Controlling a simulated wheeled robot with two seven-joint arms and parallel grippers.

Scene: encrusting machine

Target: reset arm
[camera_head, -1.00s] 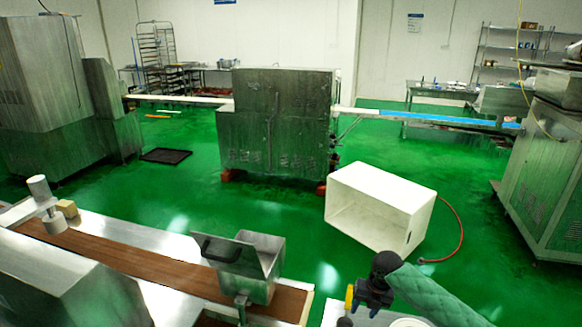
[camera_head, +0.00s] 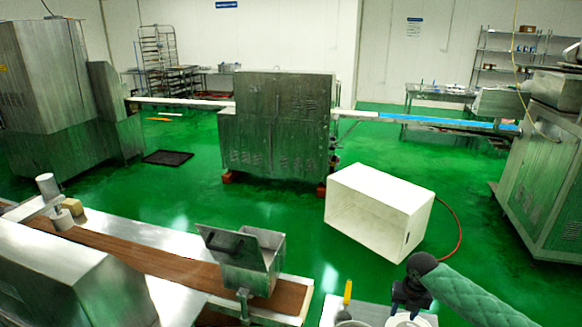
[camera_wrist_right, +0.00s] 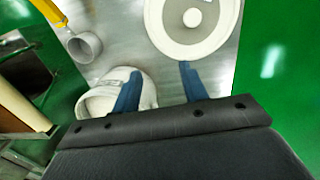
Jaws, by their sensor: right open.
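My right gripper (camera_head: 405,304) is low at the front right in the head view, above a small steel table (camera_head: 330,308). In the right wrist view its two blue fingers (camera_wrist_right: 160,72) stand apart with nothing between them. A white container (camera_wrist_right: 92,103) lies partly under the left finger. A round white lidded container (camera_wrist_right: 215,40) is beyond the right finger. I cannot tell whether the fingers touch either one. My left gripper is not in view.
A yellow-handled tool (camera_head: 347,292) and a small cup (camera_wrist_right: 85,47) are on the table. A conveyor with a brown belt (camera_head: 150,262) and a steel hopper (camera_head: 255,268) is to the left. A white crate (camera_head: 385,205) lies on the green floor behind.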

